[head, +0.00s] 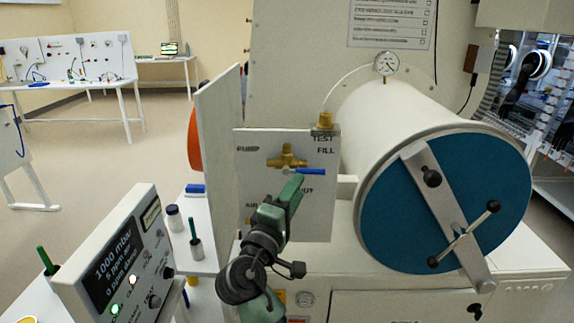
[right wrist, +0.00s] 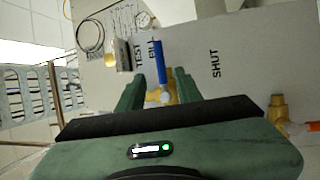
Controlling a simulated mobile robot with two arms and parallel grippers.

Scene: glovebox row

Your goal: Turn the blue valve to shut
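The blue valve handle (head: 312,171) sits on a brass valve body (head: 287,157) on the pale upright panel (head: 262,205). In the head view the handle lies level, pointing right, below the word FILL. My right gripper (head: 293,184) is just in front of the valve, its fingers partly covering a label below the handle. In the right wrist view the blue handle (right wrist: 157,58) shows between the two separated green fingers of my right gripper (right wrist: 158,76), with gaps on both sides. The word SHUT is to the right there. My left gripper is not in view.
A large white cylinder with a blue round door (head: 392,220) and clamp bar stands right of the panel. A gauge (head: 386,63) is above it. A display box (head: 118,262) stands at lower left. Another brass fitting with an orange part (right wrist: 298,128) is at right in the wrist view.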

